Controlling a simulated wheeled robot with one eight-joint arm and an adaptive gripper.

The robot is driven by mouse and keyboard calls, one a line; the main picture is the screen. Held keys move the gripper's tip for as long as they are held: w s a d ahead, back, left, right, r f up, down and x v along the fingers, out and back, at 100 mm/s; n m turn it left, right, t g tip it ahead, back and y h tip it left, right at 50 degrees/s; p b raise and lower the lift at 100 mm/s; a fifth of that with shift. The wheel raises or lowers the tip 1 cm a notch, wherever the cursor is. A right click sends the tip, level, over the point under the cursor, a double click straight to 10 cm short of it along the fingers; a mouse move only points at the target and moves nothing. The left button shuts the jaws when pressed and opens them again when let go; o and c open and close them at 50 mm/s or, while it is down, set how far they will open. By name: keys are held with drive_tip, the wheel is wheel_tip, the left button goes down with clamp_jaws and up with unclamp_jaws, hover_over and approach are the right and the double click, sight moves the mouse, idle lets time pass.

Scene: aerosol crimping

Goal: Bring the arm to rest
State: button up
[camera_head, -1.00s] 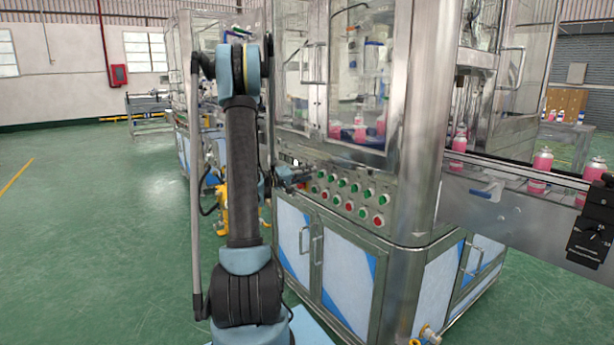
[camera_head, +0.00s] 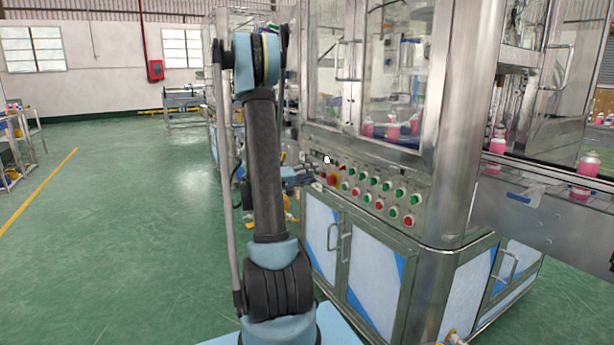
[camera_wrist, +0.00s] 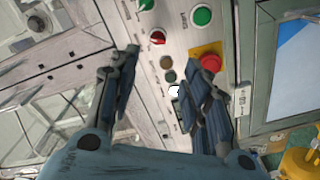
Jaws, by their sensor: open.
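My arm (camera_head: 266,165) stands upright in the middle of the head view, its elbow at the top. My gripper (camera_head: 303,174) shows small and partly hidden beyond the arm, close to the control panel (camera_head: 374,205) of the crimping machine. In the wrist view my gripper (camera_wrist: 165,80) has its two fingers spread, with nothing held between them. The panel (camera_wrist: 182,48) with its green and red buttons lies beyond the fingers. A red emergency button (camera_wrist: 210,62) on a yellow plate is just past the right finger. I cannot tell the exact gap to the panel.
The steel and glass machine (camera_head: 447,170) fills the right side, with pink cans (camera_head: 588,160) on its conveyor. A workbench (camera_head: 8,140) stands at the far left. The green floor (camera_head: 120,240) to the left is clear. In the wrist view a yellow object (camera_wrist: 298,162) shows lower right.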

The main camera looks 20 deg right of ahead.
drive_tip(key=shift+s+d+g, duration=0.2)
drive_tip(key=shift+d+g, duration=0.1)
drive_tip(key=shift+d, duration=0.4)
drive_tip(key=shift+a, duration=0.1)
drive_tip(key=s+a+f+n+y, duration=0.1)
drive_tip(key=s+a+f+y, duration=0.2)
drive_tip(key=s+a+y, duration=0.3)
drive_tip(key=s+a+f+n+y, duration=0.2)
drive_tip(key=s+a+f+y, duration=0.2)
drive_tip(key=s+a, duration=1)
drive_tip(key=s+a+f+n+t+y, duration=0.1)
drive_tip(key=s+a+f+n+y, duration=0.1)
drive_tip(key=s+a+y, duration=0.6)
drive_tip(key=s+a+f, duration=0.1)
drive_tip(key=s+a, duration=0.1)
drive_tip(key=a, duration=0.2)
drive_tip(key=shift+s+a+f, duration=0.15)
drive_tip(key=shift+a+f, duration=0.1)
drive_tip(key=shift+f, duration=0.1)
